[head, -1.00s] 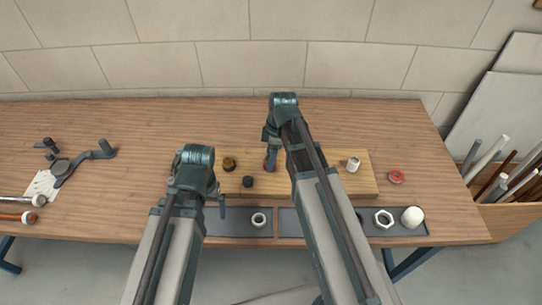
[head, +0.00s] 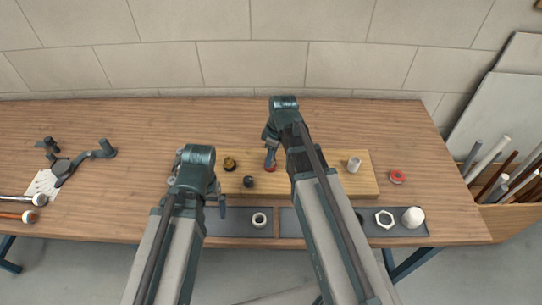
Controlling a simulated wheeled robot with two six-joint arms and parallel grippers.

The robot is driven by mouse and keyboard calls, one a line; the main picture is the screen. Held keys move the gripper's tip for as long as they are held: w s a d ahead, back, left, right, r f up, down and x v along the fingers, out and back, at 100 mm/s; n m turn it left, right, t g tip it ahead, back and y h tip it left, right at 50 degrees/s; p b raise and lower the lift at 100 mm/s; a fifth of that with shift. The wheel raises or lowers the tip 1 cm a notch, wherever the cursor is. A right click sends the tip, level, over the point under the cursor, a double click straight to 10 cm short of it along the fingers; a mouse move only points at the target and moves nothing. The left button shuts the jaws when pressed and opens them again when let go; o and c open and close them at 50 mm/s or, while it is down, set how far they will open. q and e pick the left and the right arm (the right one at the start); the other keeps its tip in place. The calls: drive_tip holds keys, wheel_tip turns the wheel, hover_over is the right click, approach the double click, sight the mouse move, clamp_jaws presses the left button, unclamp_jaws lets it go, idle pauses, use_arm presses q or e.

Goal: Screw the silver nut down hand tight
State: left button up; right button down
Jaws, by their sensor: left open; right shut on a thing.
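A pale silver hex nut (head: 384,219) lies in the right part of the grey tray. I cannot tell whether it is the task's silver nut. My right gripper (head: 269,163) points down at a small reddish fitting (head: 269,169) on the wooden board (head: 315,188). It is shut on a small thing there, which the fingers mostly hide. My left gripper (head: 222,208) is open, over the left end of the tray near the board's front left corner. My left arm partly covers that end of the board.
A brass fitting (head: 229,164), a dark fitting (head: 249,182) and a pale cylinder (head: 354,164) stand on the board. A red ring (head: 397,177) lies right of the board.

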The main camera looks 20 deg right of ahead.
use_arm(q)
drive_tip(key=shift+f, duration=0.1)
use_arm(e)
drive_tip(key=m, duration=0.7)
drive_tip(key=shift+a+f+t+h, duration=0.1)
drive_tip(key=shift+f+t+h, duration=0.05)
drive_tip(key=shift+t+h, duration=0.2)
drive_tip(key=shift+m, duration=0.4)
use_arm(q)
drive_tip(key=shift+f, duration=0.1)
use_arm(e)
drive_tip(key=m+h, duration=0.1)
drive_tip(key=m, duration=0.5)
drive_tip(key=shift+f, duration=0.1)
unclamp_jaws()
